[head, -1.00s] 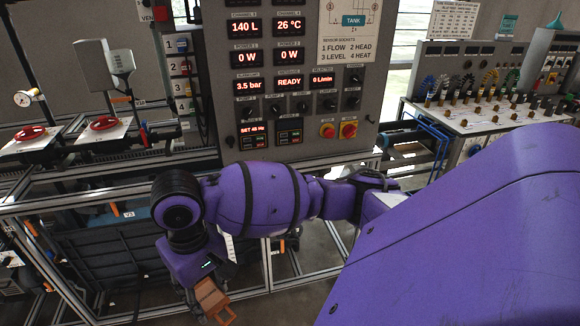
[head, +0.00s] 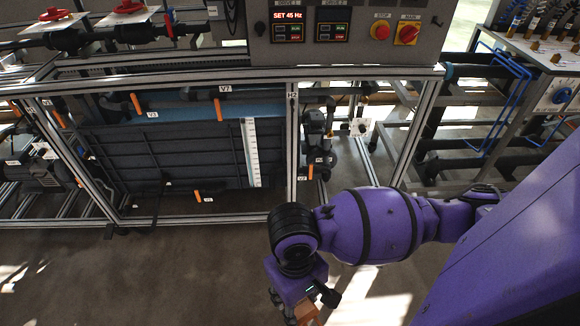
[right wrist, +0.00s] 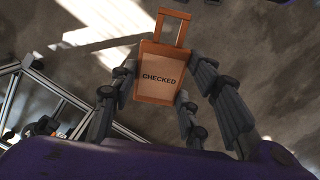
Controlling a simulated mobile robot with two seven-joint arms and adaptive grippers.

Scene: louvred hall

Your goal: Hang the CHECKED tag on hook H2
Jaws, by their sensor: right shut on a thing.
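The CHECKED tag (right wrist: 157,65) is an orange-brown plate with dark lettering and an open rectangular loop at its top. My right gripper (right wrist: 163,88) is shut on it, with fingers along both sides of the plate. In the head view the tag (head: 306,312) shows only partly at the bottom edge, below my right wrist. The label H2 (head: 292,96) is on an upright metal post of the frame, above and beyond the gripper. The hook there is too small to make out clearly. The tag is well apart from the post. My left gripper is not in view.
A metal frame (head: 345,72) with a dark tank (head: 170,165) stands ahead. Orange-handled valves, including V7 (head: 219,108), stick out near the post. A control panel (head: 345,25) is above. Concrete floor (head: 150,275) is open in front.

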